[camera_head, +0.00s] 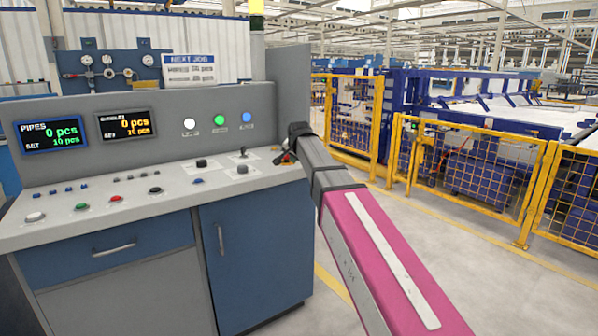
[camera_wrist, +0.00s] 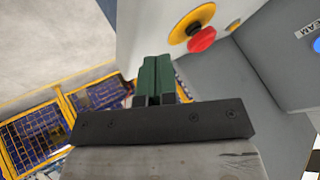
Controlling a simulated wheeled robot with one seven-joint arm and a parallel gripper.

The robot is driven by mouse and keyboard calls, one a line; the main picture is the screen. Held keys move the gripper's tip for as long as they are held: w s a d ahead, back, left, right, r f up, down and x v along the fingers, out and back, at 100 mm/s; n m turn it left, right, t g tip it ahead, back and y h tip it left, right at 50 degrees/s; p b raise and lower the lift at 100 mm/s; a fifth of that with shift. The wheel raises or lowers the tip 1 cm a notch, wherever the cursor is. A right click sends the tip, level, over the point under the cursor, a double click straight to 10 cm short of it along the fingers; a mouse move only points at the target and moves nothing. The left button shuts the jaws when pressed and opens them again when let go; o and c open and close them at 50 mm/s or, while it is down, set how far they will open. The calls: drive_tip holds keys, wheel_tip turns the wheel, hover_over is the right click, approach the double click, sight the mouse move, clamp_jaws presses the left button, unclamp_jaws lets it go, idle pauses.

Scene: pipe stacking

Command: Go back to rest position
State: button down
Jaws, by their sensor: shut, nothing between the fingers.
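My gripper (camera_head: 285,158) is at the far end of my grey and pink arm, at the right end of the console's sloped panel. In the wrist view its two green fingers (camera_wrist: 157,82) are together, with nothing between them. A red push button on a yellow ring (camera_wrist: 201,39) is beyond the fingers, a little to the right, and looks apart from them. The control console (camera_head: 150,190) fills the left of the head view. Whether the gripper touches the console cannot be told.
Yellow mesh fencing (camera_head: 470,170) stands at the right around blue machinery (camera_head: 440,100). The grey floor (camera_head: 440,270) between console and fence is clear.

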drive_tip(key=s+d+f+n+g, duration=0.1)
drive_tip(key=s+d+f+g, duration=0.1)
drive_tip(key=s+d+f, duration=0.6)
drive_tip(key=s+d+f+n+g+h, duration=0.1)
drive_tip(key=s+d+f+n+g, duration=0.15)
drive_tip(key=s+f, duration=0.65)
drive_tip(key=s+d+f+n+g, duration=0.1)
drive_tip(key=s+d+f, duration=0.35)
drive_tip(key=f, duration=0.85)
drive_tip(key=s+d+f+n+g, duration=0.2)
drive_tip(key=s+d+f, duration=0.3)
drive_tip(key=s+f, duration=0.3)
drive_tip(key=s, duration=0.3)
drive_tip(key=shift+d+f+g, duration=0.3)
drive_tip(key=shift+d+g, duration=0.05)
